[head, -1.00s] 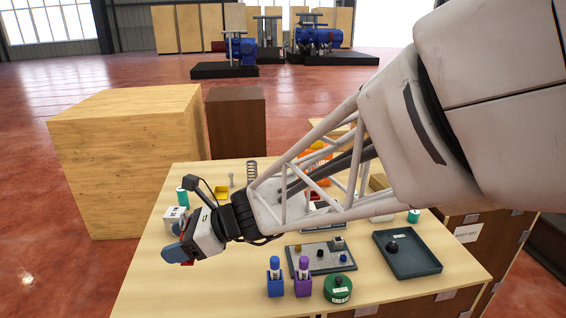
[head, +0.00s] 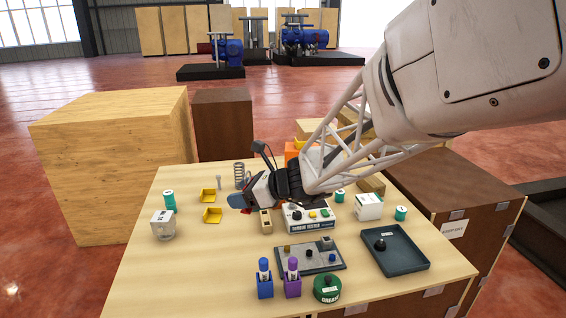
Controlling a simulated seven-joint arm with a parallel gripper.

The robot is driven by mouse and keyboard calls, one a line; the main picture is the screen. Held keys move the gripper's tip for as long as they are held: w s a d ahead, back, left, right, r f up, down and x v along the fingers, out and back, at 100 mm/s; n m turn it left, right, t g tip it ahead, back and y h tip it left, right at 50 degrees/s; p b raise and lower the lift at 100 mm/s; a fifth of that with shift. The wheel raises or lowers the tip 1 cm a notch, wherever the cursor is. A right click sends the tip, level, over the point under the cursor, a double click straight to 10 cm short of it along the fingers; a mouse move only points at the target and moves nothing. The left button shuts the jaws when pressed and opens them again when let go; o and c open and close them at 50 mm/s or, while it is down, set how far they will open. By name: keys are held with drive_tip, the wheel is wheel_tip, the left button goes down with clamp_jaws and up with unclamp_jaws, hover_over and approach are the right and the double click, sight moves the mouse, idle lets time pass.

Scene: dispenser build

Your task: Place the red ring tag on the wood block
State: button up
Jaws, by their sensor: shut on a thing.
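My gripper (head: 238,203) is in the middle of the table, its blue fingertips pointing left. It is shut on the red ring tag (head: 247,210), of which only a small red bit shows under the fingers. The rest of the tag is hidden by the gripper. A small tan wood block (head: 266,222) stands on the table just right of and in front of the fingertips. The tag appears apart from the block, though the exact height above the table is hard to tell.
A torque tester box (head: 308,222) stands right of the block. A grey board (head: 310,262), dark tray (head: 400,262), blue and purple holders and green grease tin (head: 327,288) fill the front. The front-left table is clear.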

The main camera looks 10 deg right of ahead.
drive_tip(key=w+d+m+t+h, duration=0.2)
drive_tip(key=w+d+m, duration=0.1)
drive_tip(key=d, duration=1.1)
drive_tip(key=w+d+m+t+h, duration=0.2)
drive_tip(key=w+d, duration=0.1)
drive_tip(key=d, duration=1.1)
drive_tip(key=w+d+m+t+h, duration=0.2)
drive_tip(key=w+d+m+h, duration=0.1)
drive_tip(key=d, duration=1.1)
wheel_tip(320, 180, down, 5)
drive_tip(key=shift+w+a, duration=0.1)
drive_tip(key=shift+f, duration=0.3)
drive_tip(key=shift+w+d+f, duration=0.2)
drive_tip(key=shift+w+d, duration=0.7)
drive_tip(key=shift+w, duration=1.45)
drive_tip(key=shift+w+d+f, duration=0.25)
drive_tip(key=shift+w+d, duration=0.65)
drive_tip(key=shift+w, duration=1.5)
drive_tip(key=shift+w+d+f, duration=0.2)
drive_tip(key=shift+w+d, duration=0.7)
drive_tip(key=shift+w, duration=1.45)
